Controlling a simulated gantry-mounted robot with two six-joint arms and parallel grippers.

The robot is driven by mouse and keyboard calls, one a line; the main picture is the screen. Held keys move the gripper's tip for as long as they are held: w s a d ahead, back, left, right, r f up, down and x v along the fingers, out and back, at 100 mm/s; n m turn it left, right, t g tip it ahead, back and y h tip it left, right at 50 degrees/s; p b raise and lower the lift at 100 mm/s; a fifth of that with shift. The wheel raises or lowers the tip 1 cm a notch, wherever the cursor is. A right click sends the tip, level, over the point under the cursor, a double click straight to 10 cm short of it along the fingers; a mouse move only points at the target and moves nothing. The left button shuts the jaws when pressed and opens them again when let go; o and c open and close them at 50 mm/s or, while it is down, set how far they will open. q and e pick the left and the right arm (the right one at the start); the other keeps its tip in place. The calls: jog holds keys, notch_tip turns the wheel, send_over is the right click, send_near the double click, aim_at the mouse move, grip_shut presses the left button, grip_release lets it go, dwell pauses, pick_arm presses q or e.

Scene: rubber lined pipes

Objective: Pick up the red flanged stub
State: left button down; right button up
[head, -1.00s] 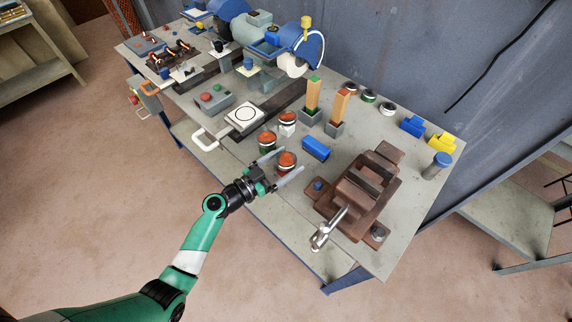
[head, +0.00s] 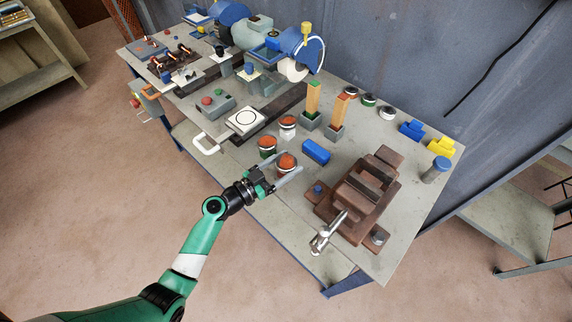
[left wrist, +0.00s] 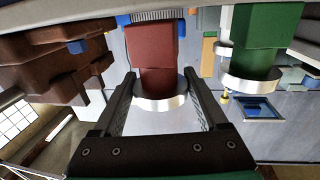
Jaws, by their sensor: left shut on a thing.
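The red flanged stub (head: 286,162) stands near the table's front edge in the head view, with a rusty orange top and a pale metal rim. In the left wrist view its red body (left wrist: 152,45) and silver flange (left wrist: 160,102) lie between my fingers. My left gripper (head: 290,163) comes in low from the front left, its two fingers on either side of the stub; they also show in the left wrist view (left wrist: 160,78). It is shut on the stub, which seems still at table level. My right gripper is in neither view.
A blue block (head: 316,151) lies just behind right. A brown vise (head: 362,196) stands to the right. Upright wooden bars (head: 312,97) stand further back.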

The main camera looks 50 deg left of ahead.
pick_arm(q)
jog(key=s+d+r+p, duration=0.2)
jog(key=d+r+p, duration=0.4)
jog(key=s+d+r+p, duration=0.2)
jog(key=d+r+p, duration=0.3)
jog(key=d+r, duration=0.1)
jog(key=shift+s+d+r+p, duration=0.15)
jog(key=shift+s+d+p, duration=0.2)
jog(key=shift+d, duration=0.3)
